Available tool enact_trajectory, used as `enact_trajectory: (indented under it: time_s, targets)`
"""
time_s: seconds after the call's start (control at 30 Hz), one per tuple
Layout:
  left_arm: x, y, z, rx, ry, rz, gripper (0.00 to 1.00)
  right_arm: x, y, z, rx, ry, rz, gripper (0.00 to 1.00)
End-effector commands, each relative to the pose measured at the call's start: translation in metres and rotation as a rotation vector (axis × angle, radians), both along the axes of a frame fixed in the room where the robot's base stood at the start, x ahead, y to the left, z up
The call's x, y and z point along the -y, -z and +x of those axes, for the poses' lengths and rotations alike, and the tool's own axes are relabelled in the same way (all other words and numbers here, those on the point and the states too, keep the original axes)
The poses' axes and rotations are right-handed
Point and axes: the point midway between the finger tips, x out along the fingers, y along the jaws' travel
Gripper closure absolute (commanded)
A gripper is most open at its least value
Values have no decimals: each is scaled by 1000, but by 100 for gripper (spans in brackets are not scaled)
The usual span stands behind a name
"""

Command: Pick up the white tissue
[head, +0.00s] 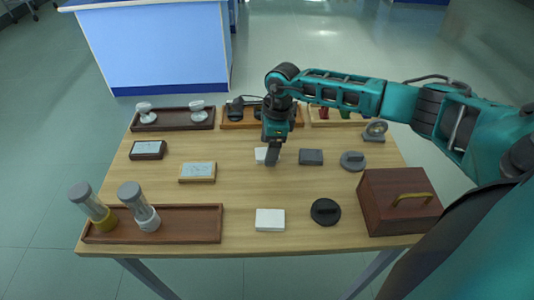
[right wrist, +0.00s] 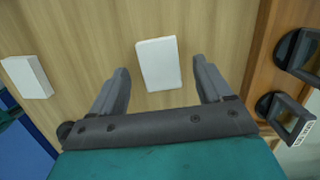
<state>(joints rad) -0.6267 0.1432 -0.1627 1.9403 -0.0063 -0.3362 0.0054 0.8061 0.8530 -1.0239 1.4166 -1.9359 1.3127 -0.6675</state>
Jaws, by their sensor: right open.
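A small white flat block (head: 260,154), which looks like the white tissue, lies on the table and is partly hidden by my right gripper (head: 272,158) in the head view. In the right wrist view this white piece (right wrist: 159,63) lies between and beyond the fingertips of my open right gripper (right wrist: 163,78), with bare wood around it. The fingers do not touch it. A second, similar white block (head: 270,219) lies near the table's front edge; it also shows at the left of the right wrist view (right wrist: 27,76). My left gripper is not in view.
A dark grey block (head: 311,157) lies just right of the white piece. A tray with dark items (head: 240,124) stands behind it. A round grey weight (head: 353,161), a black disc (head: 325,211) and a wooden box with handle (head: 385,205) stand to the right.

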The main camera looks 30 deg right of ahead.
Motion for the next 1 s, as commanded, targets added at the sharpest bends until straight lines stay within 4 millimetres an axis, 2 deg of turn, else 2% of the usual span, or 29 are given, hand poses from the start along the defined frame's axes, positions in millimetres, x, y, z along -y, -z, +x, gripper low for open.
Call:
enact_trajectory:
  time_s: [0.1, 0.33, 0.9, 1.0]
  targets:
    - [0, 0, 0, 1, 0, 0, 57, -1, 10, 1, 0, 0, -1, 21]
    - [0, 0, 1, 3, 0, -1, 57, -1, 11, 1, 0, 0, -1, 21]
    - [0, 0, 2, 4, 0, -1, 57, -1, 10, 1, 1, 0, 0, 76]
    - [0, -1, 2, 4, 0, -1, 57, -1, 10, 1, 1, 0, 0, 81]
